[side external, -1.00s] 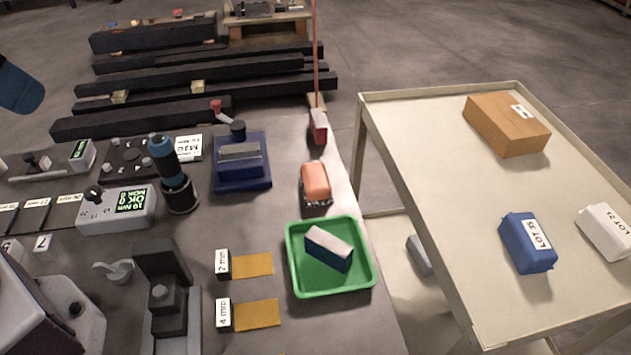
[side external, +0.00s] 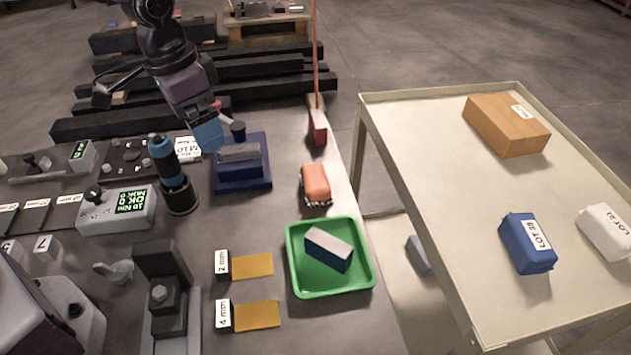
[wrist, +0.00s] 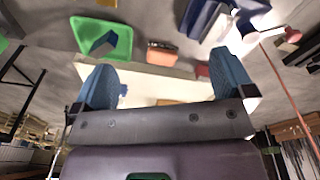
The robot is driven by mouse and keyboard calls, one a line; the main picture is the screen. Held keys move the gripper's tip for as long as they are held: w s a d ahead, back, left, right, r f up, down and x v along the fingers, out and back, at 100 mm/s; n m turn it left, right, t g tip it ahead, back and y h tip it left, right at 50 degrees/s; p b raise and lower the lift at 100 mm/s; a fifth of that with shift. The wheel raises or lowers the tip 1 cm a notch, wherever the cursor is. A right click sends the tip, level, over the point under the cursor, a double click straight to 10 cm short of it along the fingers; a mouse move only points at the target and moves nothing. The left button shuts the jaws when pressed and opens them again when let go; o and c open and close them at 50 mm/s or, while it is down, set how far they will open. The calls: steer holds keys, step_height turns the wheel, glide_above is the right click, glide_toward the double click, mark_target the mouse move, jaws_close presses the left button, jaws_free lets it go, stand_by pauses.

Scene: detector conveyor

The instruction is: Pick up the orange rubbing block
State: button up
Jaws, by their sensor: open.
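The orange rubbing block (side external: 316,183) sits near the right edge of the grey bench, on a dark, speckled base, just behind the green tray (side external: 293,277). It also shows in the wrist view (wrist: 161,57), beyond and between my fingertips. My gripper (side external: 208,133) is in the air above the back of the bench, left of the block and near the blue vise-like fixture. In the wrist view its two blue fingers (wrist: 168,75) are spread wide with nothing between them. The gripper is well apart from the block.
The green tray holds a blue block with a pale top (side external: 328,249). A blue fixture (side external: 242,178) and a blue-black cylindrical tool (side external: 174,178) stand left of the orange block. A red upright (side external: 317,128) stands behind it. A cart (side external: 440,185) stands to the right.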

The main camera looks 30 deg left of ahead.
steer(key=w+d+f+m+h, duration=0.2)
steer(key=w+d+f, duration=0.3)
steer(key=w+f, duration=0.25)
steer(key=m+t, duration=0.2)
steer(key=m, duration=0.1)
glide_toward(316, 175)
steer(key=x, duration=1)
steer(key=shift+f, duration=0.1)
steer(key=c, duration=0.6)
